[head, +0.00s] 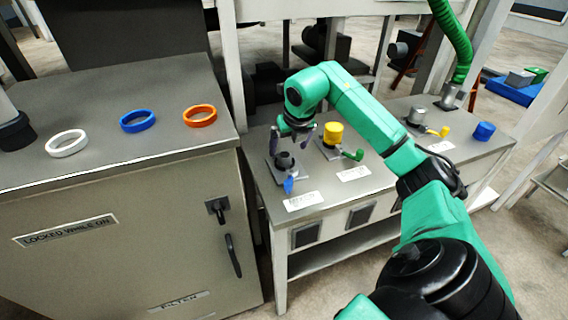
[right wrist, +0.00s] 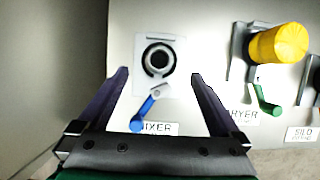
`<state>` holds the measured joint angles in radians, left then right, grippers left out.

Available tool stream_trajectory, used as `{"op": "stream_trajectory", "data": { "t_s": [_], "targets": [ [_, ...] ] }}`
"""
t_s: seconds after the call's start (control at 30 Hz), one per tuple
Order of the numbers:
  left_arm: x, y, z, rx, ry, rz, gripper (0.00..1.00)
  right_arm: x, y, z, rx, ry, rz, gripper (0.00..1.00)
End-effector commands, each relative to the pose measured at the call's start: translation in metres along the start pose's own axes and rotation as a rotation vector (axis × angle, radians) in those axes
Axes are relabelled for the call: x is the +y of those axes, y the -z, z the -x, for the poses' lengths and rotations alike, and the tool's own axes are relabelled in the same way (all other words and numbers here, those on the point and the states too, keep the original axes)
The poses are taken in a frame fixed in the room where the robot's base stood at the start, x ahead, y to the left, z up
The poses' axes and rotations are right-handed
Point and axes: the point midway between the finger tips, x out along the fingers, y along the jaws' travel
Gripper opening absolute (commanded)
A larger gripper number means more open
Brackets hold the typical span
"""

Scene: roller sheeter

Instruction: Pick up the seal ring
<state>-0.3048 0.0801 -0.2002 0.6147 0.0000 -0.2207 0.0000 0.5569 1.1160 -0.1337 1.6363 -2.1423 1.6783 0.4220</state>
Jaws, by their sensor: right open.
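Three rings lie flat on the top of the grey cabinet in the head view: a white ring (head: 66,151), a blue ring (head: 124,125) and an orange ring (head: 187,122). I cannot tell which is the seal ring. My right gripper (head: 296,138) is away from them, to the right, above the mixer port (head: 284,162) on the lower bench. In the right wrist view, its fingers (right wrist: 160,76) are spread with nothing held, on either side of the open round mixer port (right wrist: 158,60). My left gripper is out of view.
The bench (head: 316,200) also carries a port with a yellow cap (head: 333,133) and green lever, a grey port (head: 417,115) and a loose blue cap (head: 484,131). A blue lever (right wrist: 144,110) sits by the mixer port. A dark-based cylinder (head: 15,133) stands left of the white ring.

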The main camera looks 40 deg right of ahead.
Motion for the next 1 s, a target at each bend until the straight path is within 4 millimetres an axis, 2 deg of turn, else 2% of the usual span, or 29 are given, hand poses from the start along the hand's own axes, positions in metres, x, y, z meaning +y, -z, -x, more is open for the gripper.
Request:
{"op": "stream_trajectory", "data": {
  "t_s": [0.4,0.6,0.67,0.8,0.83,1.0],
  "targets": [
    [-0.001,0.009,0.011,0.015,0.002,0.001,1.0,0.001,0.006,-0.063,0.002,-0.003,-0.001,1.0],
    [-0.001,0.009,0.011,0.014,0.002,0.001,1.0,0.0,0.006,-0.066,-0.001,-0.001,0.001,1.0],
    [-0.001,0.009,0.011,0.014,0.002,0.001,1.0,0.0,0.006,-0.066,-0.001,-0.001,0.001,0.81],
    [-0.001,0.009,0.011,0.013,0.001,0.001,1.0,0.0,0.006,-0.065,-0.001,-0.001,0.001,0.27],
    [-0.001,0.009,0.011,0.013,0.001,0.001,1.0,0.0,0.006,-0.065,-0.001,-0.001,0.001,0.23],
    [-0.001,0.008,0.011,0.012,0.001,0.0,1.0,0.0,0.006,-0.065,-0.001,-0.001,0.001,0.23]
  ]
}}
